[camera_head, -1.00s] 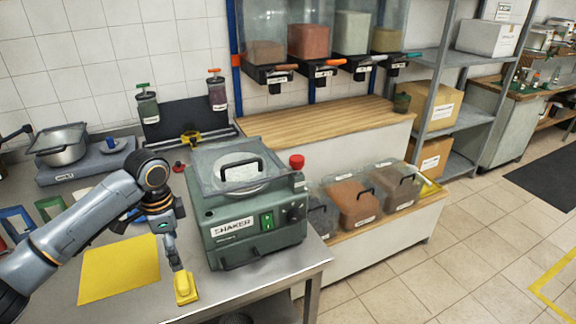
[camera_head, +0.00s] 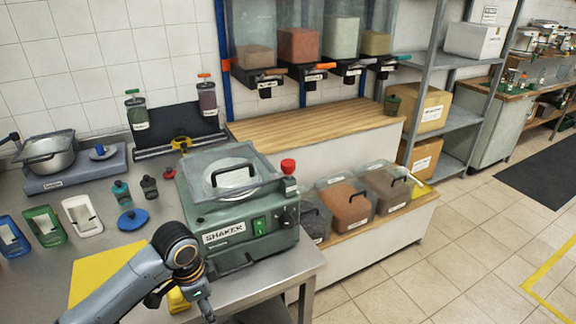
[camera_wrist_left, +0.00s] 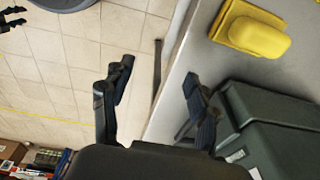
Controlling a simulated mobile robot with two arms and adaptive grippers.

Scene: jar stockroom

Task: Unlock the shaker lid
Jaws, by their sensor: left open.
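The green-grey shaker (camera_head: 222,228) stands near the right end of the metal table. Its clear lid (camera_head: 200,183) lies flat on top, with a black handle. A red knob (camera_head: 288,167) stands upright at the lid's right side. My left gripper (camera_wrist_left: 158,80) is open and empty, in front of the table edge. The shaker's dark body (camera_wrist_left: 275,115) is beside its right finger in the wrist view, apparently apart from it. In the head view my arm partly hides the gripper. The lid and knob are not visible in the wrist view.
A yellow mat (camera_head: 98,270) lies left of the shaker. Small bottles and the blue disc (camera_head: 132,219) stand behind the mat. Clear bins (camera_head: 345,203) stand on a low bench to the right.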

